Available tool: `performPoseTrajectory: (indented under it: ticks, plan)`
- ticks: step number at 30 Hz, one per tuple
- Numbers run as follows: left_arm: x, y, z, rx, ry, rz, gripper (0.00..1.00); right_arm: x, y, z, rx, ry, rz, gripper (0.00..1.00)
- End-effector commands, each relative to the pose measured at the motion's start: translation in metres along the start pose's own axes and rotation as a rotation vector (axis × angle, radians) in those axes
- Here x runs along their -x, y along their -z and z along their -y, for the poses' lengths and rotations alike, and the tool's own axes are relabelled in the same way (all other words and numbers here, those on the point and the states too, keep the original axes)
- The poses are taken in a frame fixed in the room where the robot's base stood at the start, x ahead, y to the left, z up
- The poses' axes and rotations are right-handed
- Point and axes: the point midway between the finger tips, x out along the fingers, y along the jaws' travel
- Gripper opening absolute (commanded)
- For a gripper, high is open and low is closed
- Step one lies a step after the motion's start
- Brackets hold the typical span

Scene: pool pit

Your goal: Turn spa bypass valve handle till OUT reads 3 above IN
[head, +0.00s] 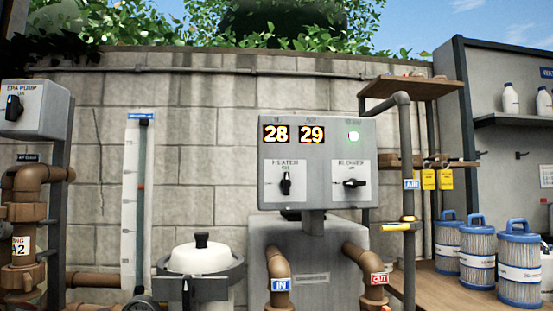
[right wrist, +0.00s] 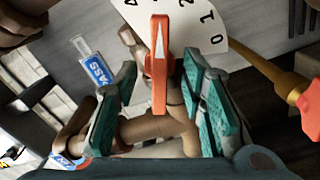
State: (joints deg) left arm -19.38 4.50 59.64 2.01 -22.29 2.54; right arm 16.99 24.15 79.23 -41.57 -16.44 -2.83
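The spa bypass valve handle (right wrist: 160,88) is an orange bar with a white pointer in the right wrist view. Its pointer lies between the 2 and the 4 on the white dial (right wrist: 197,28); the 3 is not visible. My right gripper (right wrist: 160,76) is open, its teal fingers on either side of the handle with a gap on each side. The valve handle and both grippers are out of the head view.
A brass rod with a red end (right wrist: 308,102) is right of the fingers. Brown pipes (right wrist: 150,130) run below the handle. The head view shows the IN pipe (head: 279,266), OUT pipe (head: 372,262), a white-lidded pot (head: 200,259) and filter cartridges (head: 478,262) on the right.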

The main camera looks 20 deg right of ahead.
Motion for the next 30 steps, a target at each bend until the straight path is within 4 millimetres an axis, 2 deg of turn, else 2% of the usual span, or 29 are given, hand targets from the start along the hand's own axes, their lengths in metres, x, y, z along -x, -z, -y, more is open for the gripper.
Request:
performPoseTrajectory:
  ticks: [10, 21, 30]
  plan:
    - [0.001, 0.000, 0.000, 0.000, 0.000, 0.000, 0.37, 0.002, 0.000, 0.000, 0.002, 0.000, 0.000, 0.37]
    - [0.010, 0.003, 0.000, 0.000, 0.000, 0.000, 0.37, 0.066, 0.000, 0.000, 0.003, 0.001, -0.001, 0.37]
    - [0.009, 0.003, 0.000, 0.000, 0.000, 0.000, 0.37, 0.070, 0.000, 0.000, 0.002, -0.001, 0.000, 0.37]
